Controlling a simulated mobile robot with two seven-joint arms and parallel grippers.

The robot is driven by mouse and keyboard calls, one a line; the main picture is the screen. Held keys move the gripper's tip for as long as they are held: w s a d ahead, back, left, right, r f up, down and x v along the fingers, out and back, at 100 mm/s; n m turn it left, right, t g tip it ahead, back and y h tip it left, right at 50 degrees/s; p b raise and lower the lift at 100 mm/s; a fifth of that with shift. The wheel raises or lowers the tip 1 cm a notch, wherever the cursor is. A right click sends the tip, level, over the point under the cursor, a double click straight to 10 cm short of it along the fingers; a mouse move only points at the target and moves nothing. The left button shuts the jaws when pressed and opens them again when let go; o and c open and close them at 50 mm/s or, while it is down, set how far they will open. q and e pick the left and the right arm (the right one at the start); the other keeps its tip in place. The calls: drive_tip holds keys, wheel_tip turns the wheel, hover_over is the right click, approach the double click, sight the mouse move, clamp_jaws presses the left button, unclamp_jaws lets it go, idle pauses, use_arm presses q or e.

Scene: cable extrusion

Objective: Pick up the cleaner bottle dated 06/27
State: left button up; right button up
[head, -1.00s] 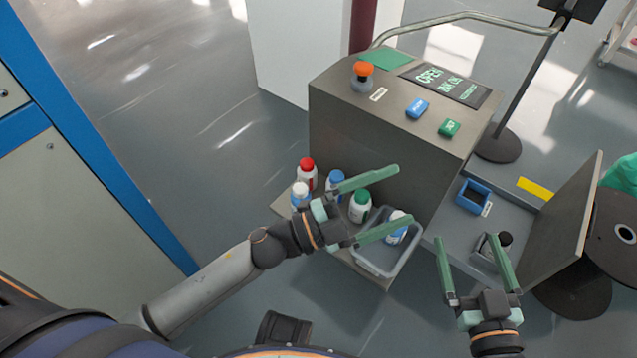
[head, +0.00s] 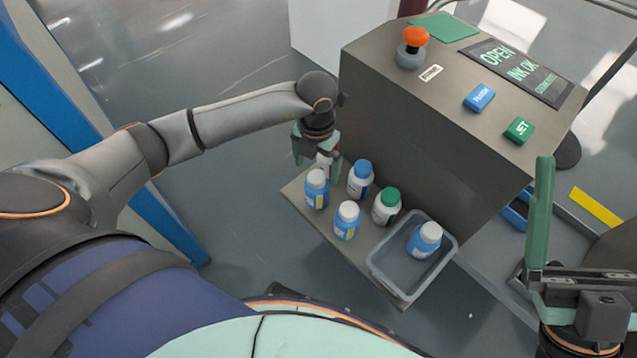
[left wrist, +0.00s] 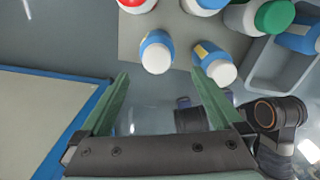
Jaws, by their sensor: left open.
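My left gripper (head: 316,165) is open and points down over the back left of the bottle shelf (head: 333,232); a partly hidden bottle (head: 325,161) shows behind its fingers. Two white-capped blue bottles stand on the shelf, one at the left (head: 316,189) and one at the front (head: 346,221). A blue-capped bottle (head: 360,179) and a green-capped bottle (head: 386,206) stand behind. Another white-capped blue bottle (head: 424,240) is in the grey tray (head: 378,275). No date is readable. My right gripper (head: 541,200) is open, partly cut off.
The metal console (head: 415,150) with an orange knob (head: 415,36), a blue button (head: 479,97) and a green button (head: 519,130) rises directly behind the shelf. A blue-edged cabinet (head: 60,100) stands at the left. The floor between them is clear.

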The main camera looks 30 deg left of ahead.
sight(317, 180)
use_arm(q)
wheel_tip(317, 180, down, 5)
drive_tip(key=shift+r+b, duration=0.15)
drive_tip(key=shift+b, duration=0.6)
drive_tip(key=f+b, duration=0.1)
drive_tip(key=f, duration=0.1)
drive_tip(key=w+f+b, duration=0.1)
drive_tip(key=f, duration=0.1)
drive_tip(key=shift+w+a+f+b, duration=0.1)
drive_tip(key=shift+a+f+b, duration=0.1)
drive_tip(key=shift+b, duration=0.1)
drive_tip(key=shift+f, duration=0.4)
drive_tip(key=shift+c, duration=0.4)
drive_tip(key=shift+r, duration=0.1)
drive_tip(key=c, duration=1.5)
